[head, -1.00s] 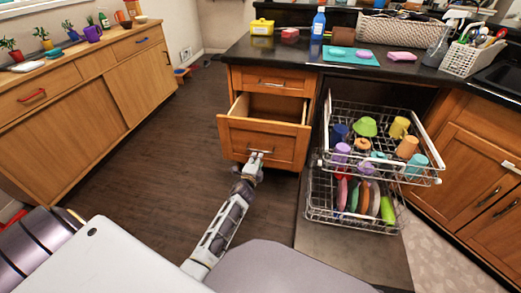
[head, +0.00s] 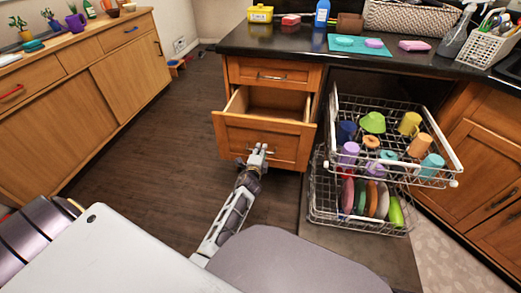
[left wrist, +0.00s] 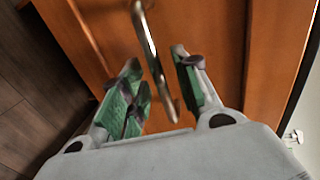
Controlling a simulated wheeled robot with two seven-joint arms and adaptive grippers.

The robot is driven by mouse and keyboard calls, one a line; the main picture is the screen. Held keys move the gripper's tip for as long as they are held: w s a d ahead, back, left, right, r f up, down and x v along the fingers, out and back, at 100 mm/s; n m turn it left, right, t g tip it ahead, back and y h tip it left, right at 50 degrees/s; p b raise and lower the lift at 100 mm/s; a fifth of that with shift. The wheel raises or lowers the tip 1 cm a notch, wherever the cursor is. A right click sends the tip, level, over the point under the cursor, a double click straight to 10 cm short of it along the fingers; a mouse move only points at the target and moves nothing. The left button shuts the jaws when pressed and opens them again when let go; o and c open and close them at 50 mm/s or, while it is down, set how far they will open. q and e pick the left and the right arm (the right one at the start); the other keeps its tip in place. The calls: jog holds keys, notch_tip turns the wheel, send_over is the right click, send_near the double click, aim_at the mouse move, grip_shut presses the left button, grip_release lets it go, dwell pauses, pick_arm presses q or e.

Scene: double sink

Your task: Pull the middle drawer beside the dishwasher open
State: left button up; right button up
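The middle drawer (head: 262,140) is a wooden drawer left of the dishwasher, pulled well out with its empty inside showing. Its metal handle (left wrist: 151,52) shows in the left wrist view. My left gripper (head: 257,151) is in front of the drawer's front at handle height. In the left wrist view my left gripper (left wrist: 157,92) has its green-padded fingers apart, one on each side of the handle, with gaps visible. The dishwasher's racks (head: 385,165) are pulled out and hold cups and plates. My right gripper is not seen.
The upper drawer (head: 272,74) is shut. The dark counter (head: 262,45) above holds a teal mat (head: 360,46), a spray bottle and baskets. The open dishwasher door (head: 365,255) lies right of the drawer. The wooden floor (head: 150,150) to the left is clear.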

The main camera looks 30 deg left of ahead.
pick_arm(q)
jog(key=shift+w, duration=0.2)
grip_shut()
dwell(0.4)
